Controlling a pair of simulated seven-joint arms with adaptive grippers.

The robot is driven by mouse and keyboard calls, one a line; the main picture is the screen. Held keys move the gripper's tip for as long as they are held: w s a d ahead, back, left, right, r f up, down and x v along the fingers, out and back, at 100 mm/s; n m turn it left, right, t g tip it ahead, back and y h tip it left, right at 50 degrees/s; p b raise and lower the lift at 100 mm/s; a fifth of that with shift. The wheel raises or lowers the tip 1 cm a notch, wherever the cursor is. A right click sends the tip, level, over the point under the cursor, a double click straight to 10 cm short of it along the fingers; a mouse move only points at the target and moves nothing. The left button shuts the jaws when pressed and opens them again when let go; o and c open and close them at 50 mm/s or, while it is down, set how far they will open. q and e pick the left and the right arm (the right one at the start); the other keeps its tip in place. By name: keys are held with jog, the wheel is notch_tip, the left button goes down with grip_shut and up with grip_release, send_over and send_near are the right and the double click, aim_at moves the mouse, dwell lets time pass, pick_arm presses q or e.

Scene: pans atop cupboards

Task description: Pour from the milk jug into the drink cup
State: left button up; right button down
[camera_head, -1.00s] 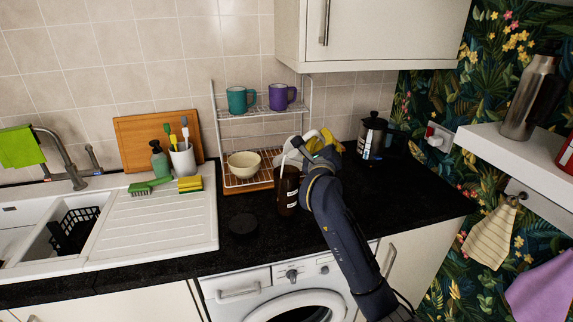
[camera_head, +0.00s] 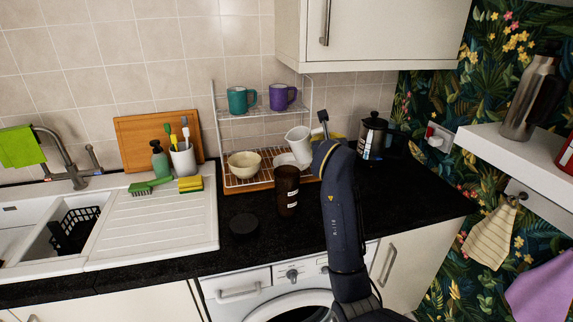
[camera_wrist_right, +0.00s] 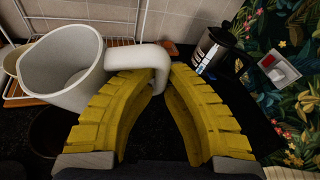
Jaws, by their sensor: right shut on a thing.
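The white milk jug (camera_head: 298,138) is in the air above the back of the counter, left of my right gripper, and looks tilted in the head view. My right gripper (camera_wrist_right: 150,80) has its yellow fingers shut on the jug's handle (camera_wrist_right: 140,58); the jug's open mouth (camera_wrist_right: 62,55) is at the left of the wrist view. In the head view my own arm mostly hides this gripper. A dark brown cup-like container (camera_head: 287,190) with a white label stands upright in front of the jug, apart from it. I cannot tell what it holds. My left gripper is not in view.
A wire rack holds a cream bowl (camera_head: 244,164), a teal mug (camera_head: 238,99) and a purple mug (camera_head: 281,96). A black disc (camera_head: 243,224) lies front left. A French press (camera_head: 372,135) stands at the back right. The right counter is clear.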

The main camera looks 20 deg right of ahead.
jog(key=shift+w+d+r+m+g+y, duration=0.1)
jog(key=shift+d+r+m+g+y, duration=0.05)
jog(key=shift+d+m+g+y, duration=0.45)
jog(key=shift+w+d+r+m+g+y, duration=0.1)
jog(key=shift+d+m+g+y, duration=0.3)
jog(key=shift+d+m+y, duration=0.25)
jog(key=shift+a, duration=0.15)
jog(key=s+a+f+n+y, duration=0.2)
jog(key=s+a, duration=0.8)
jog(key=a, duration=0.3)
jog(key=shift+s+a+f+t+y, duration=0.2)
jog(key=shift+a+t+y, duration=0.1)
jog(key=shift+a+y, duration=0.05)
jog(key=shift+n, duration=0.25)
